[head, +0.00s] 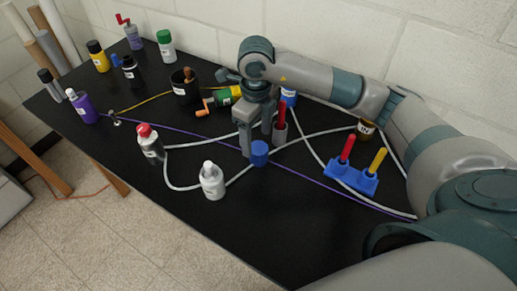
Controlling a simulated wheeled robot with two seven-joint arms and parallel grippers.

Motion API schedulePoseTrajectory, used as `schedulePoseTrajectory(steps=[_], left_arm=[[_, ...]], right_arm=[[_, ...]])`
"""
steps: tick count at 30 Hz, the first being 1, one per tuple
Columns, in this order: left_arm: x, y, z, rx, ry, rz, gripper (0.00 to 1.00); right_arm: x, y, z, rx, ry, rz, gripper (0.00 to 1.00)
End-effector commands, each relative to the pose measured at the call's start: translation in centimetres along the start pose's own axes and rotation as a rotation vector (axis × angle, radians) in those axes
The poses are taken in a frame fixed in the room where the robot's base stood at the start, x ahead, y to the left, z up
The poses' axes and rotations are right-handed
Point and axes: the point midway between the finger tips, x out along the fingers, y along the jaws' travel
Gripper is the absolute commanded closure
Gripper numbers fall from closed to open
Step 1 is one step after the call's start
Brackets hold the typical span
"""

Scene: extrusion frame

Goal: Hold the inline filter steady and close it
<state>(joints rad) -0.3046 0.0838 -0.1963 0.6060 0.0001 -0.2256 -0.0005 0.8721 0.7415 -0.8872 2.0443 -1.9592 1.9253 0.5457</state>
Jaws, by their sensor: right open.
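I cannot tell for certain which item is the inline filter. My right gripper (257,139) points down over the middle of the black table, its two fingers apart and nothing seen between them. A short blue cylinder (260,153) stands at its fingertips, just in front; I cannot tell whether they touch. A grey cup-like part with a red rod (281,118) stands just right of the fingers. A blue block with a red and a yellow handle (351,180) lies further right. My left gripper is not in view.
White tubing (188,146) loops around the middle. A white bottle (212,181) and a red-capped bottle (150,145) stand front left. A black cup (185,88) and a green-and-orange tool (222,98) are behind. The wall is close behind.

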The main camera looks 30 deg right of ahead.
Motion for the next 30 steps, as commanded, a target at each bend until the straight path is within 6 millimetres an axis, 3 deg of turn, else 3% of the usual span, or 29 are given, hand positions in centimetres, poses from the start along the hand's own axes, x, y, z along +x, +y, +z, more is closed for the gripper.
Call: schedulePoseTrajectory(steps=[7, 20, 30], left_arm=[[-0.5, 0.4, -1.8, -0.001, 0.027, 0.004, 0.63], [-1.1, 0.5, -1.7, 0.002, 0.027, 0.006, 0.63], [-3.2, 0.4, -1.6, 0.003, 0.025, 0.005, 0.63]], right_arm=[[1.6, 0.0, -0.1, -0.002, 0.001, 0.0, 0.35], [2.1, -0.1, -0.1, 0.001, 0.001, 0.001, 0.35], [5.9, -0.5, -0.3, 0.001, 0.003, 0.002, 0.35]])
